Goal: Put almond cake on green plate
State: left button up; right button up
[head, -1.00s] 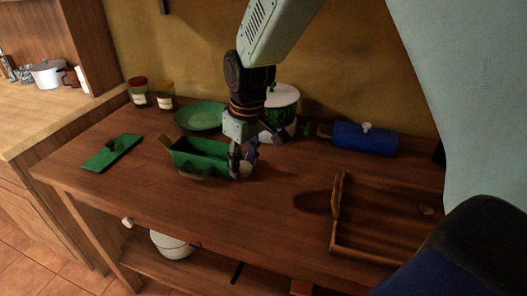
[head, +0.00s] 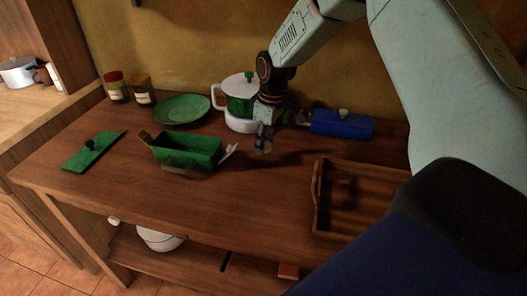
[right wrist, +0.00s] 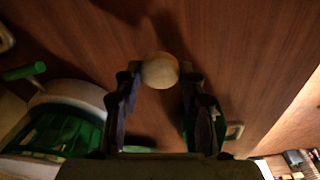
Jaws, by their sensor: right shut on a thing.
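My right gripper (head: 265,142) is shut on a small round pale cake, which I take to be the almond cake (right wrist: 160,70). In the right wrist view the cake sits between the fingertips (right wrist: 158,80). In the head view it is small and dark under the fingers, above the wooden counter, right of the green box. The green plate (head: 182,108) lies at the back of the counter, left of the gripper, and looks empty. My left gripper is not in view.
A green box (head: 188,151) with handles stands between the plate and the front edge. A white and green pot (head: 239,103) stands behind the gripper. A blue box (head: 342,125) and wooden tray (head: 319,207) are to the right. Two jars (head: 143,91) stand left of the plate.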

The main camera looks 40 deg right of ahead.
aim_at(267, 144)
jog(key=f, duration=0.3)
jog(key=shift+s+d+f, duration=0.2)
jog(key=shift+d+f, duration=0.05)
jog(key=shift+f, duration=0.1)
jog(key=shift+w+a, duration=0.1)
jog(key=shift+w, duration=0.05)
jog(key=shift+a, duration=0.1)
jog(key=shift+f+b, duration=0.25)
jog(key=shift+b, duration=0.1)
jog(key=o, duration=0.9)
jog(key=shift+o, duration=0.2)
jog(key=shift+r, duration=0.15)
